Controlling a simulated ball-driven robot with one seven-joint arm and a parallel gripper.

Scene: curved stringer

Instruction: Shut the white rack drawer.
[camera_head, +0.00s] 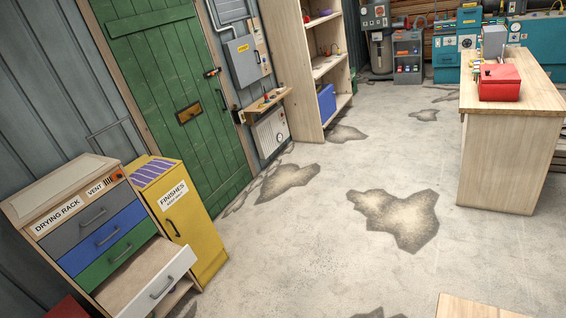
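The drying rack (70,201) stands against the wall at the lower left, labelled "DRYING RACK" and "VENT". Its white drawer (160,285) is the lowest one that shows and is pulled out, with a grey handle on its white front and its pale inside visible. Above it, the grey, blue and green drawers (116,251) sit flush in the rack. My gripper is not in view.
A yellow "FINISHES" cabinet (185,220) stands right beside the rack, close to the open drawer. A wooden workbench (502,160) with a red toolbox (499,82) is at the right. A pale wooden surface (475,307) shows at the bottom. The stained concrete floor between is clear.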

